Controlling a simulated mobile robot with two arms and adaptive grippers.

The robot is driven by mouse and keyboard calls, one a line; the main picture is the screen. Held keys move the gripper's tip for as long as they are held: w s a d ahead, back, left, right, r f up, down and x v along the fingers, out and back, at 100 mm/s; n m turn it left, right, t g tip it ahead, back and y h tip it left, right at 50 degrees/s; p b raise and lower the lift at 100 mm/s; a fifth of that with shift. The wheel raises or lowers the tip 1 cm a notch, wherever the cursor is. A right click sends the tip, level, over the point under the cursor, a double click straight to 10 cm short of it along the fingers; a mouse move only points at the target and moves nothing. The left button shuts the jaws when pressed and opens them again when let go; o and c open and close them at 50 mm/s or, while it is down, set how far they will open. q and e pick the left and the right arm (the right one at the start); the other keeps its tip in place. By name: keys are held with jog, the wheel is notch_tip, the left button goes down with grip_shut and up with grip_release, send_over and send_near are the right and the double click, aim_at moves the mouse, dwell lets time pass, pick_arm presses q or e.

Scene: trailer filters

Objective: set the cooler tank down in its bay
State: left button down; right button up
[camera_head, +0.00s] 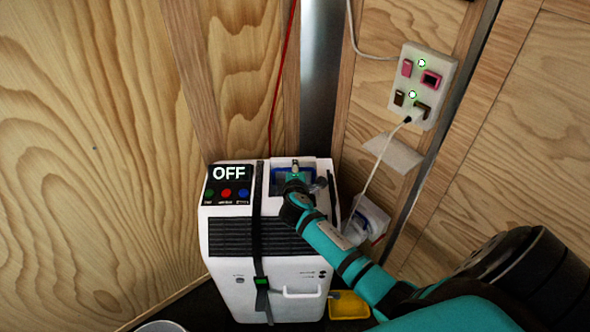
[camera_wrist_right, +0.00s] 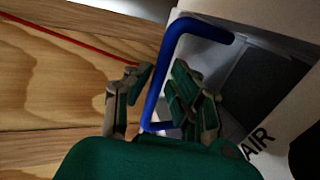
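The white cooler (camera_head: 225,262) stands against the wall in the head view, with a dark "OFF" panel on top. Its bay (camera_head: 324,167) is an opening at the top right, with blue of the tank (camera_head: 277,174) showing inside. My right gripper (camera_head: 294,174) reaches down over the bay. My left gripper is out of view.
A black strap (camera_head: 257,225) runs down the cooler's front. A socket panel (camera_head: 423,85) with a plugged-in white cable is on the wall at right. A yellow container (camera_head: 348,305) sits beside the cooler's base. A red cord (camera_head: 283,75) hangs behind.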

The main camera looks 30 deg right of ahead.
jog(key=shift+o, duration=0.8)
jog(key=v, duration=1.2)
